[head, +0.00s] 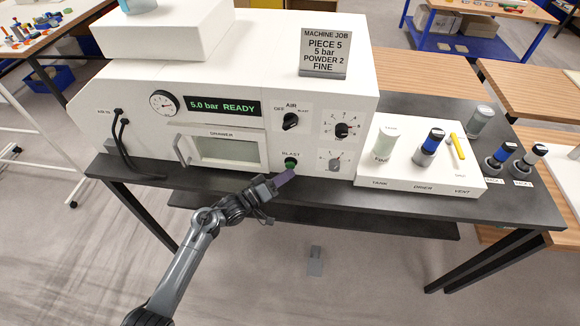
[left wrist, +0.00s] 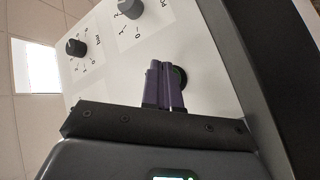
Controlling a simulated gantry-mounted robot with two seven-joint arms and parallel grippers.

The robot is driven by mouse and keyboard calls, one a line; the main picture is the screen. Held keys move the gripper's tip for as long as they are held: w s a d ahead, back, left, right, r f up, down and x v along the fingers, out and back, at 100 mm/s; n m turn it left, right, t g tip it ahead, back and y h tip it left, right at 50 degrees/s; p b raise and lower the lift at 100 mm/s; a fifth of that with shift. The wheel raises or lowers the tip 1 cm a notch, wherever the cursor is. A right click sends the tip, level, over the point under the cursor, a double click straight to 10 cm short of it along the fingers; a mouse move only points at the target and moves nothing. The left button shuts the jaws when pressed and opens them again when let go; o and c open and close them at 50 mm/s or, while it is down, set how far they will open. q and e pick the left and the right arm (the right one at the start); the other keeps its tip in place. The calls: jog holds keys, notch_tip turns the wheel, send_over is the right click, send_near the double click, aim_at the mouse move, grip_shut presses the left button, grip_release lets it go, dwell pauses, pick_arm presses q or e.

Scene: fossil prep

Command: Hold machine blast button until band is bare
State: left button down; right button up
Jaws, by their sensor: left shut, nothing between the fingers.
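The white blast machine (head: 235,95) stands on a dark table, its display (head: 222,106) reading "5.0 bar READY". The green blast button (head: 291,163) is on its front, below the AIR knob. My left gripper (head: 287,177) is shut and empty, its purple fingertips just below and in front of the button. In the left wrist view the purple fingers (left wrist: 164,84) point at the panel and partly cover the dark green button (left wrist: 180,77); I cannot tell whether they touch it. The drawer window (head: 220,150) is closed and no band can be made out inside. My right gripper is not in view.
The AIR knob (head: 291,121) and other dials sit close around the button. A job card (head: 325,52) stands on top of the machine. A white holder (head: 420,160) with several bottles is at the right.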

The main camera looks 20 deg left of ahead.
pick_arm(q)
jog(key=shift+w, duration=0.2)
jog(key=shift+w+a+b, duration=0.1)
jog(key=shift+w+b, duration=0.15)
jog(key=shift+b, duration=0.05)
dwell(0.7)
dwell(2.3)
dwell(2.3)
jog(key=shift+s+r+p, duration=0.1)
jog(key=shift+s+p, duration=0.15)
jog(key=shift+p, duration=0.1)
jog(key=shift+s+p, duration=0.35)
jog(key=shift+p, duration=0.1)
jog(key=shift+s+d, duration=0.2)
jog(key=shift+s, duration=0.05)
